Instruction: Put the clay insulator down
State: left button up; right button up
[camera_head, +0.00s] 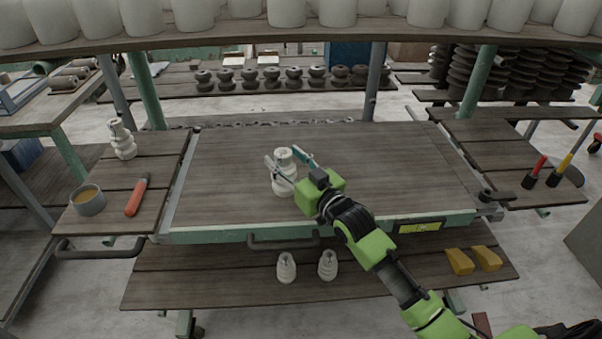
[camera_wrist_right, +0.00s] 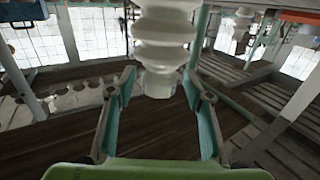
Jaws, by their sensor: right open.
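The white ribbed clay insulator (camera_head: 283,185) stands upright on the wooden top of the cart (camera_head: 380,170), left of its middle. My right gripper (camera_head: 288,161) reaches in from the right and is open, with its fingers to either side of the insulator. In the right wrist view the insulator (camera_wrist_right: 163,45) rises ahead between the two spread fingers of the gripper (camera_wrist_right: 160,105), with gaps on both sides. Its top is cut off there. My left gripper is in neither view.
Another white insulator (camera_head: 122,140), a bowl (camera_head: 88,204) and an orange-handled tool (camera_head: 138,195) are on the left side shelf. Brushes (camera_head: 535,172) stand at right. The cart top's right half is clear.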

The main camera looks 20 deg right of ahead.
jog(key=b+v, duration=0.1)
jog(key=v, duration=0.9)
jog(key=shift+s, duration=0.4)
jog(key=shift+s+d, duration=0.1)
